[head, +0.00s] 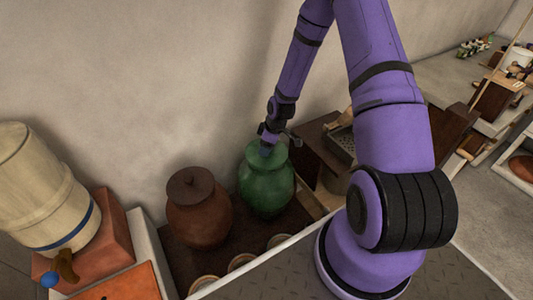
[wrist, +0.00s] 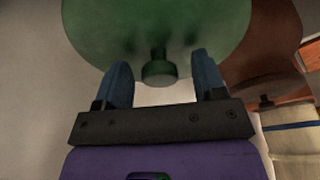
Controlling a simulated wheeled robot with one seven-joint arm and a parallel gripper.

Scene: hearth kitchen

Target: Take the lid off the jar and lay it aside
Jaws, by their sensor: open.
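The green jar (head: 266,188) stands upright on a dark surface near the wall. Its green lid (wrist: 100,30) fills the top of the wrist view, with a small round knob (wrist: 158,73) at its centre. The lid appears to sit on the jar; my arm's end partly hides the top in the head view. My gripper (head: 267,148) is just above the jar. In the wrist view my gripper (wrist: 161,64) is open, with one blue finger on each side of the knob and a visible gap to each.
A brown lidded jar (head: 198,210) stands close on the left. Small bowls (head: 240,262) sit in front. A dark wooden box (head: 322,140) stands close on the right. A tan barrel (head: 40,190) with a tap is at far left. The wall is close behind.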

